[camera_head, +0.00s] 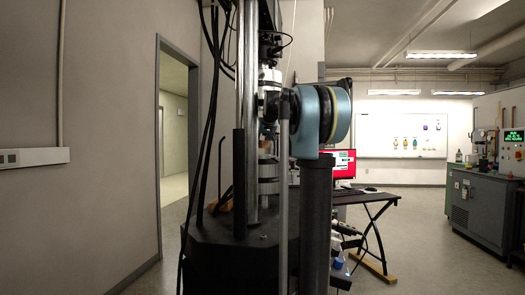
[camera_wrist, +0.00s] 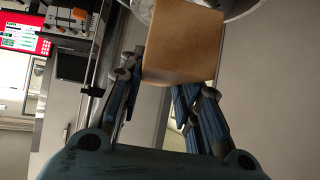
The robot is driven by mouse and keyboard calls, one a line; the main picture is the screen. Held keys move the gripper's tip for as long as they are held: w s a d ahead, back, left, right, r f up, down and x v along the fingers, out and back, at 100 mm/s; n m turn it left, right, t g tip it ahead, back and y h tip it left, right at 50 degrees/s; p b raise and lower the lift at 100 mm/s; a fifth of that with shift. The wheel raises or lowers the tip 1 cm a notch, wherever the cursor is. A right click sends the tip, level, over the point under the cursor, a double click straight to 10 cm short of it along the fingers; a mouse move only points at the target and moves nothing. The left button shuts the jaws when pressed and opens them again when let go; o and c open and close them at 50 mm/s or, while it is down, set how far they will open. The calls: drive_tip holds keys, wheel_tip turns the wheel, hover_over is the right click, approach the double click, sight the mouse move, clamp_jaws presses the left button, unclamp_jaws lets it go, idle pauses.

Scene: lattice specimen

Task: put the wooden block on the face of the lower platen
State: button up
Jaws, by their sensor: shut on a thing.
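The wooden block (camera_wrist: 183,45) is a plain light-brown cube at the top middle of the wrist view. My gripper (camera_wrist: 162,82) is shut on it, with blue-grey fingers at its lower left and lower right. A round silver metal face (camera_wrist: 240,8) shows behind the block at the top edge; I cannot tell whether the block touches it. In the head view, the lower platen (camera_head: 268,170) is a silver cylinder stack on the testing machine, partly hidden by my arm. My gripper is mostly hidden there behind my blue-grey arm.
The machine's dark base (camera_head: 230,250), shiny column (camera_head: 246,100) and hanging black cables stand close around the platens. A desk (camera_head: 365,195) with a red-screened monitor (camera_head: 345,164) is behind to the right. The floor at right is open up to a grey cabinet (camera_head: 480,205).

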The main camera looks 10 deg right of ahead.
drive_tip(key=shift+f, duration=1.6)
drive_tip(key=o, duration=1.2)
drive_tip(key=shift+f, duration=0.1)
drive_tip(key=a+v, duration=0.1)
drive_tip(key=v, duration=1.1)
drive_tip(key=shift+d, duration=0.45)
